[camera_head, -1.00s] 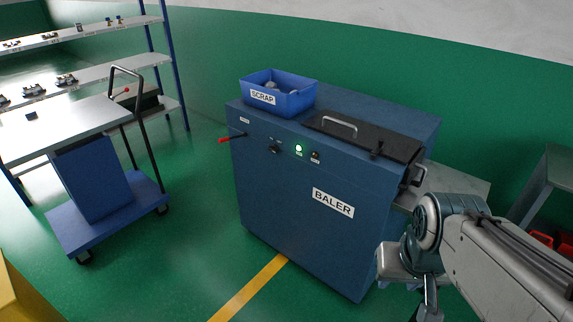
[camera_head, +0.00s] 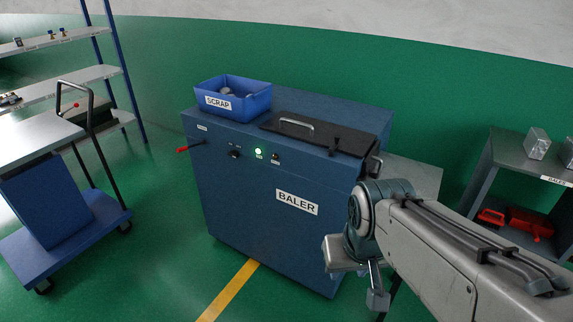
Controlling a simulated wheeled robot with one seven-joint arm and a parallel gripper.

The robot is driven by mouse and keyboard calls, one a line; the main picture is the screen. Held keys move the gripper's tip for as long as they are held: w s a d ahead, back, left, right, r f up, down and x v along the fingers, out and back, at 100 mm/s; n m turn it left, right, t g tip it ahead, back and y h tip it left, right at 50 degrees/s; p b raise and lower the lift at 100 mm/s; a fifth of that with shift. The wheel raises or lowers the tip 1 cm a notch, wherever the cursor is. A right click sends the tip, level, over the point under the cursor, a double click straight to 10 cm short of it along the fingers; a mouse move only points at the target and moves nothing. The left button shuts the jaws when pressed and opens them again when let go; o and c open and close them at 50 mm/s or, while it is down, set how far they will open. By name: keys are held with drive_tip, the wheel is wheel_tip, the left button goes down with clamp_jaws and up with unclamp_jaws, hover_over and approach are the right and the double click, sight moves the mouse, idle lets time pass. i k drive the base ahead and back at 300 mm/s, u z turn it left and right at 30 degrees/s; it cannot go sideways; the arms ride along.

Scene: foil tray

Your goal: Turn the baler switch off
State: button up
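The blue baler (camera_head: 258,202) stands against the green wall in the middle of the view, its black lid (camera_head: 325,133) down. On its upper front are a dark rotary switch (camera_head: 235,153), a lit green lamp (camera_head: 258,151) and a small dark control (camera_head: 276,158). A red-tipped lever (camera_head: 184,149) sticks out at its left. The switch's exact position is too small to read. My arm reaches in from the lower right, in front of the baler's right side. My gripper (camera_head: 377,300) hangs low there, apart from the switch; whether its fingers are open does not show.
A blue scrap bin (camera_head: 234,103) sits on the baler's top left. A blue cart (camera_head: 62,240) stands at left, with shelves (camera_head: 60,90) behind. A grey rack (camera_head: 520,175) with red items stands at right. Green floor in front of the baler is clear.

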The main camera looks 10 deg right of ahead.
sight(235, 154)
drive_tip(key=u, duration=0.4)
drive_tip(key=k, duration=0.5)
drive_tip(key=u, duration=1.2)
drive_tip(key=i, duration=1.2)
drive_tip(key=z, duration=0.95)
drive_tip(key=i, duration=0.6)
drive_tip(key=z, duration=0.7)
